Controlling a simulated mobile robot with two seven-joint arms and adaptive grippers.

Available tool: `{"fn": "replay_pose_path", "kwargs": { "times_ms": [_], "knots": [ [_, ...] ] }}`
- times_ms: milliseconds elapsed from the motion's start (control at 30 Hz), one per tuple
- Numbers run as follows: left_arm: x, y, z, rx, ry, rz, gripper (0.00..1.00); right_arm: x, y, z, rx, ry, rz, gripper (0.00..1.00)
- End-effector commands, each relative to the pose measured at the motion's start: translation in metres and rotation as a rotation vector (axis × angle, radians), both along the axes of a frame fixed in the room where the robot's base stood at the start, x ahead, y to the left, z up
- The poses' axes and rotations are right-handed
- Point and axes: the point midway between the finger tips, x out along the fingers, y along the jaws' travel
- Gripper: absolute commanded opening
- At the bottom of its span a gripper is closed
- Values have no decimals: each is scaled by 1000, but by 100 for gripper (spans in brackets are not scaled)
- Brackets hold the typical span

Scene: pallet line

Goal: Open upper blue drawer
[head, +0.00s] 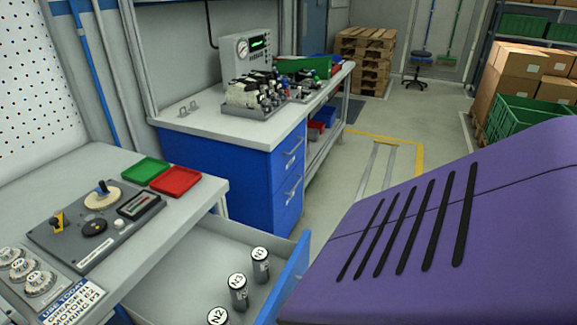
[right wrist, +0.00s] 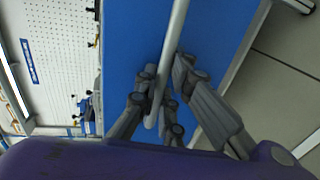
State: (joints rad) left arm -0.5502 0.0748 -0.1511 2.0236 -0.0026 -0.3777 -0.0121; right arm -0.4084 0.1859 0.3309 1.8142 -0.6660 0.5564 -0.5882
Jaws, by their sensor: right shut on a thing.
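In the head view a drawer (head: 165,277) with a blue front (head: 290,280) stands open at the bottom. Three dark cylinders with white tops, marked N1 (head: 261,268), N3 (head: 239,293) and N2 (head: 217,317), stand in it. In the right wrist view my right gripper (right wrist: 160,112) is shut on the grey bar handle (right wrist: 176,35) of a blue front (right wrist: 126,40). The handle and this gripper are hidden in the head view. My left gripper is in neither view.
Above the drawer, the near bench holds a control panel (head: 96,222), a green tray (head: 146,169) and a red tray (head: 176,181). A second bench with a closed blue drawer cabinet (head: 228,172) stands behind. My purple arm covers the lower right.

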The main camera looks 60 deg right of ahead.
Motion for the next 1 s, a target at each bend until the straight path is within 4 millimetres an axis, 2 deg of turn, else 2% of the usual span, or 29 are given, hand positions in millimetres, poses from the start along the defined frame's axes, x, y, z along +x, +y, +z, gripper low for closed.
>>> {"fn": "replay_pose_path", "kwargs": {
  "times_ms": [267, 300, 367, 667, 833, 1000],
  "knots": [
    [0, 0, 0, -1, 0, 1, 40, 0, -1, 1, -1, -2, -1, 0],
    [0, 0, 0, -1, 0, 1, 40, 0, -1, 1, -1, -2, -1, 11],
    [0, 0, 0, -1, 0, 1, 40, 0, -1, 1, -1, -2, -1, 17],
    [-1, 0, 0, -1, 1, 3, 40, -1, 0, 0, 0, 0, -1, 17],
    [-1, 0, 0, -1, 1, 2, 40, -17, -2, 3, 0, 2, -2, 17],
    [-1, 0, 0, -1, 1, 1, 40, -51, -5, 10, 0, 4, -3, 17]
  ]
}}
